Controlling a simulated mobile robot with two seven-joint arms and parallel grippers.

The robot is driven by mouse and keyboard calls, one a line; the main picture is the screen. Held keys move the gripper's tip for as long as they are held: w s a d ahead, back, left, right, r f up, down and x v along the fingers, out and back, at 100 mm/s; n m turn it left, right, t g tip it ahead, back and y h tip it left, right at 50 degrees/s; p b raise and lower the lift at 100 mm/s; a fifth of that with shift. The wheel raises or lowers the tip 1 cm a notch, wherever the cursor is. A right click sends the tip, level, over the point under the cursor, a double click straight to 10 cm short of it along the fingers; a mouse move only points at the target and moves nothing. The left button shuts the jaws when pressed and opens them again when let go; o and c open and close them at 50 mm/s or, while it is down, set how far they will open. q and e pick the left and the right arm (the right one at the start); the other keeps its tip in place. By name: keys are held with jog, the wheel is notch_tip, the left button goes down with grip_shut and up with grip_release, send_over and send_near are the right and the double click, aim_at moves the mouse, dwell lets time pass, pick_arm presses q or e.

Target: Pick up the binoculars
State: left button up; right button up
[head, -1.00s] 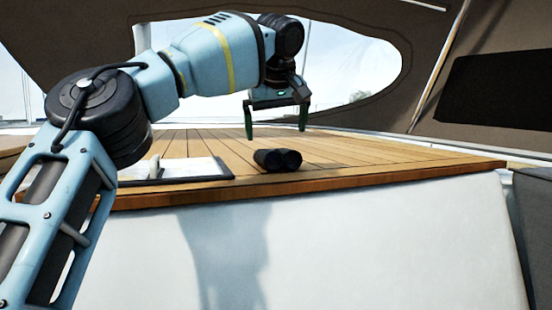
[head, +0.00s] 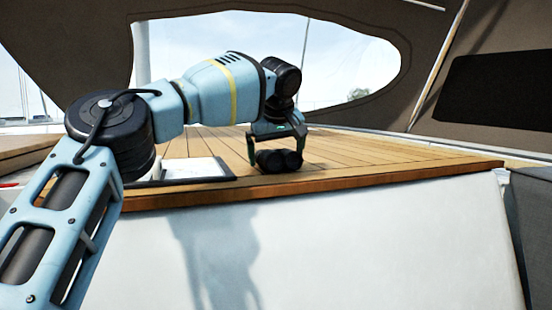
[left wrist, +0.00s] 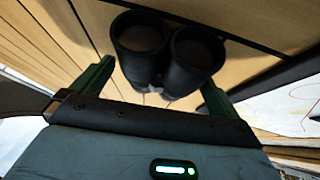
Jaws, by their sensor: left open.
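The black binoculars (head: 279,161) lie on the wooden deck top near its front edge. My left gripper (head: 279,163) is open and lowered over them, with one green finger on either side. In the left wrist view the binoculars (left wrist: 167,50) show their two dark round barrel ends between the open green fingers (left wrist: 155,85). I cannot tell whether either finger touches them. My right gripper is not in view.
A white chart on a dark-edged board (head: 195,169) lies left of the binoculars, and part of it shows in the left wrist view (left wrist: 290,105). The planked wooden top (head: 400,158) is clear to the right. Below its front edge is a white panel (head: 380,240).

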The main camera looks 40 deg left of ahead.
pick_arm(q)
jog(key=c, duration=1.2)
jog(key=shift+c, duration=0.2)
jog(key=shift+r, duration=0.2)
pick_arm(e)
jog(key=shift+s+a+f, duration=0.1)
pick_arm(q)
jog(key=shift+w+r+b, duration=0.1)
jog(key=shift+r+b, duration=0.2)
jog(key=shift+r, duration=1.35)
jog(key=shift+s+d+b, duration=0.2)
jog(key=shift+s+d, duration=0.05)
jog(key=shift+s, duration=0.35)
jog(key=shift+s+d+b, duration=0.15)
jog(key=shift+s+d, duration=0.05)
jog(key=shift+s, duration=0.4)
jog(key=s+d+r+b, duration=0.1)
jog(key=s+d, duration=0.4)
jog(key=s, duration=0.7)
jog(key=shift+s+r+b, duration=0.2)
jog(key=shift+s+b, duration=0.1)
jog(key=shift+b, duration=0.35)
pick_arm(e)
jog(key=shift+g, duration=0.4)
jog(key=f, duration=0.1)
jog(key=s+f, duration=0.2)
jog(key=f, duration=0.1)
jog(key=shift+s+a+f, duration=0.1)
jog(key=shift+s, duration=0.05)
